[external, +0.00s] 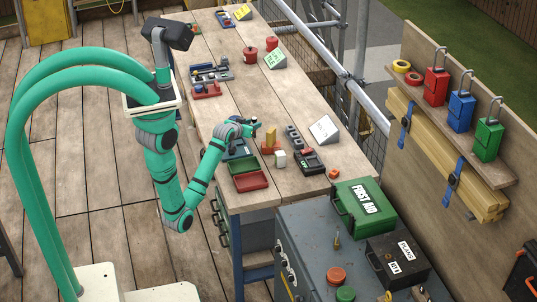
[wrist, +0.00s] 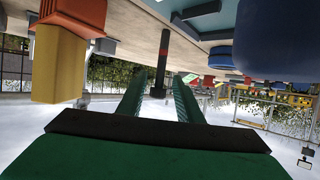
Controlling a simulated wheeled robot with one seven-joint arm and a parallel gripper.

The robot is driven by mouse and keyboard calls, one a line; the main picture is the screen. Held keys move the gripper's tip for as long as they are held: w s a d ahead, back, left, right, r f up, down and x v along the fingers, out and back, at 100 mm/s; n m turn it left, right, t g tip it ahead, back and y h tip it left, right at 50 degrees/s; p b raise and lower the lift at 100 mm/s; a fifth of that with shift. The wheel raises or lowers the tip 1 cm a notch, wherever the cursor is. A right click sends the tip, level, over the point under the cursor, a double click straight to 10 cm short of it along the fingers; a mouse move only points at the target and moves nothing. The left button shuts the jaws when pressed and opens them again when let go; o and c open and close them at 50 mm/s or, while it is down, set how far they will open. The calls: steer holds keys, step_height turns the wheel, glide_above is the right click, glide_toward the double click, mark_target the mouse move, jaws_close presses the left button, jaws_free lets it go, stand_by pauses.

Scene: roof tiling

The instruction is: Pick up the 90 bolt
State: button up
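My gripper (wrist: 158,84) is open, its two green fingers apart and level in the wrist view, which looks upside down. In the external view my gripper (external: 254,126) is low over the workbench, beside a yellow block on an orange base (external: 270,138); the bolt is too small to make out there.
The yellow block (wrist: 58,62) is close on the left in the wrist view; a large blue round thing (wrist: 282,38) is close on the right. The workbench (external: 228,112) also holds a red tray (external: 251,181), a green tray (external: 243,166) and a white sign (external: 323,129).

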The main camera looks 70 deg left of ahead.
steer(key=shift+x, duration=3.05)
steer(key=shift+r, duration=0.1)
jaws_close()
